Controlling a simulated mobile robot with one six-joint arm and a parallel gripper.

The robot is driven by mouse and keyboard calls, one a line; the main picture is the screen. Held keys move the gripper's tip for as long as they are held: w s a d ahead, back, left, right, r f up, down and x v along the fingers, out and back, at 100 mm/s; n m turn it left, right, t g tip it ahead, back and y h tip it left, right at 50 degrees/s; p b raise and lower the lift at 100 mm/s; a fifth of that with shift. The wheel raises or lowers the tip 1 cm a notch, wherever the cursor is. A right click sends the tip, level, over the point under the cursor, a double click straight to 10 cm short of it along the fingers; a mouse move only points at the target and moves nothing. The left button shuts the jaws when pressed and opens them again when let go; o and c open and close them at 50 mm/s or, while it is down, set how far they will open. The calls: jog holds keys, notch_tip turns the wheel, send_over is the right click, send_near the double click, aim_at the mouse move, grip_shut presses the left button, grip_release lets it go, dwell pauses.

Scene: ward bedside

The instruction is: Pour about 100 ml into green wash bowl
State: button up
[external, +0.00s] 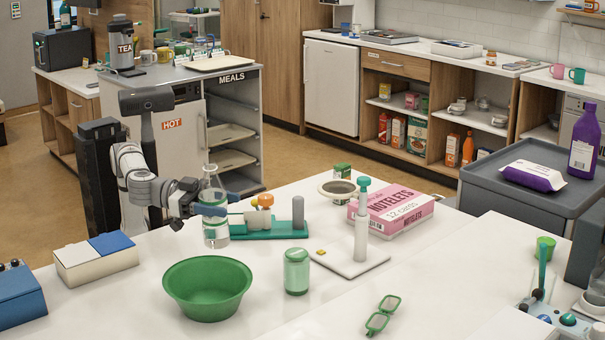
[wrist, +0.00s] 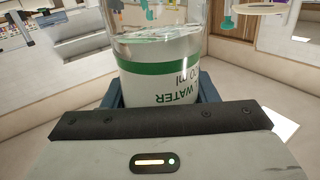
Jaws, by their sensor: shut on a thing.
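The green wash bowl (external: 207,289) stands on the white table, and its visible inside looks empty. My gripper (external: 213,211) is shut on a clear glass bottle (external: 213,183) with a white and green band, behind the bowl and slightly right of its middle. In the wrist view, the bottle (wrist: 160,62) sits between the jaws, its label reads "WATER" upside down, and clear liquid shows inside. The bottle looks upright. I cannot tell whether its base touches the table.
A green-tinted jar (external: 296,271) stands right of the bowl. A green stand with a grey post (external: 298,212) is right of the bottle. A blue and white box (external: 96,262) lies left. A pink notelets box (external: 394,208) lies farther back.

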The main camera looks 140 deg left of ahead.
jog(key=shift+n, duration=0.5)
dwell(1.4)
